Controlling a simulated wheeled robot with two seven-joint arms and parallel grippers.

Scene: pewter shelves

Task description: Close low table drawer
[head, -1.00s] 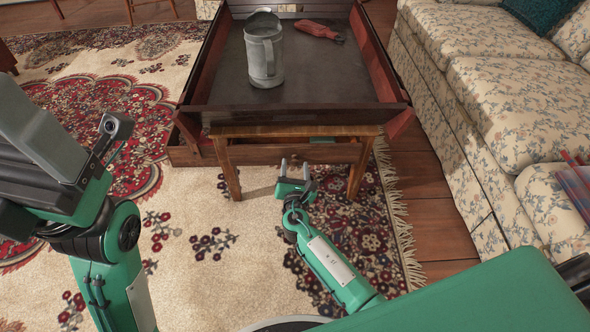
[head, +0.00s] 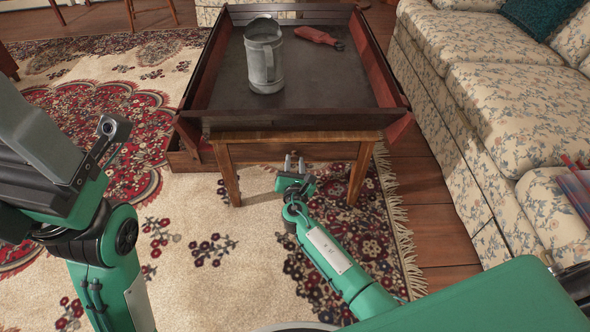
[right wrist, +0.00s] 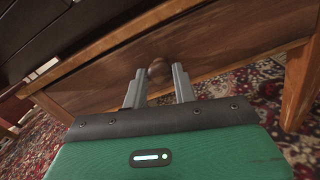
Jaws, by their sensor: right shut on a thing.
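The low table (head: 218,137) is wooden and stands ahead of me, with the drawer (head: 320,151) in its near side. In the head view the drawer front sits close under the table's top edge, with no interior showing. In the right wrist view the drawer front (right wrist: 210,66) carries a round brown knob (right wrist: 158,69). My right gripper (head: 294,160) is at the drawer front; in the right wrist view its fingers (right wrist: 158,84) are on either side of the knob, shut on it. My left gripper (head: 35,125) is raised at the left edge, partly cut off, away from the table.
A dark tray-like tabletop (head: 305,82) with raised sides holds a grey metal pitcher (head: 264,62) and a red-handled tool (head: 316,35). A floral sofa (head: 480,85) stands close on the right. The patterned rug (head: 190,270) is open floor in front and left.

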